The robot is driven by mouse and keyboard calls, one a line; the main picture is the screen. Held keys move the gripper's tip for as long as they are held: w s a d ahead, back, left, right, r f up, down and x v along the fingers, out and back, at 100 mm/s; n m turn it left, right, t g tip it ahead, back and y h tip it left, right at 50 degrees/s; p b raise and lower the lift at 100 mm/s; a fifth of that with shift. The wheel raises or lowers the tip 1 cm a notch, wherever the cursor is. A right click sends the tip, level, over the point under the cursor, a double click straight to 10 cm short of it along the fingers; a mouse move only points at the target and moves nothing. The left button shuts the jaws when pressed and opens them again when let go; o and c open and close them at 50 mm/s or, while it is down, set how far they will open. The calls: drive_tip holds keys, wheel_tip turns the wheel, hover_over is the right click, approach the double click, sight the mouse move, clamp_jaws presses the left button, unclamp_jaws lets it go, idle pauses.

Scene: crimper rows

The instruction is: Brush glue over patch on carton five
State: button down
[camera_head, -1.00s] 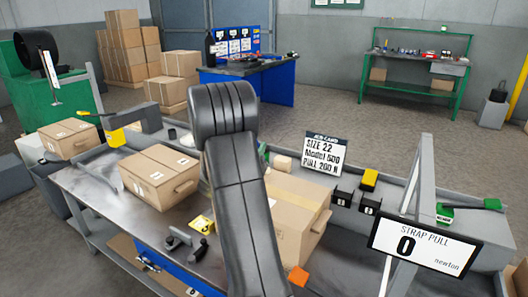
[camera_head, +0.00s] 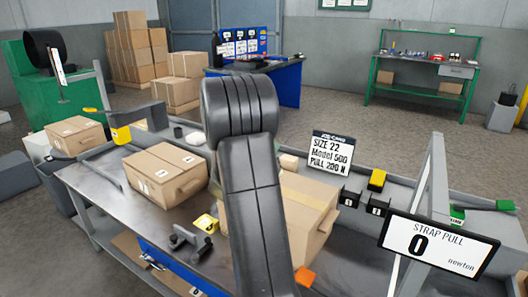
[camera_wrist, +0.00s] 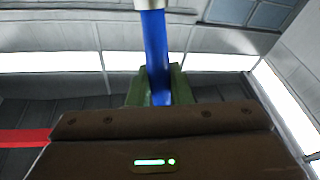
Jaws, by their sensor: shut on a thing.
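In the wrist view my gripper (camera_wrist: 156,88) is shut on a blue handle (camera_wrist: 154,40), which stands between its green fingers. A pale metallic collar (camera_wrist: 150,4) shows at the handle's end, and whatever lies beyond it is cut off by the frame. In the head view my arm hides the gripper. Several cartons stand along the bench: a small one (camera_head: 74,136) at the left, a larger one (camera_head: 166,174) in the middle, and one (camera_head: 310,205) partly behind my arm. I cannot tell which is carton five, and no patch or glue is clearly visible.
The steel bench (camera_head: 130,207) has bare room in front of the middle carton. A yellow tag (camera_head: 206,223), a dark tool (camera_head: 188,242), a size card (camera_head: 338,157) and a strap-pull display (camera_head: 437,245) reading 0 stand around the cartons. A grey post rises at the right.

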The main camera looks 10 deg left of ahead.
drive_tip(key=shift+s+d+b, duration=1.4)
drive_tip(key=shift+d+b, duration=0.25)
drive_tip(key=shift+d, duration=1.8)
drive_tip(key=w+a+r, duration=0.1)
drive_tip(key=w+a, duration=0.2)
drive_tip(key=a, duration=0.8)
drive_tip(key=shift+r+p, duration=0.25)
drive_tip(key=shift+p, duration=0.2)
drive_tip(key=shift+w+r, duration=0.1)
drive_tip(key=shift+r+p, duration=2)
drive_tip(key=shift+r, duration=0.9)
drive_tip(key=shift+r, duration=0.1)
wheel_tip(320, 180, up, 3)
drive_tip(key=shift+f+p, duration=0.1)
drive_tip(key=shift+p, duration=0.95)
drive_tip(key=shift+d, duration=0.1)
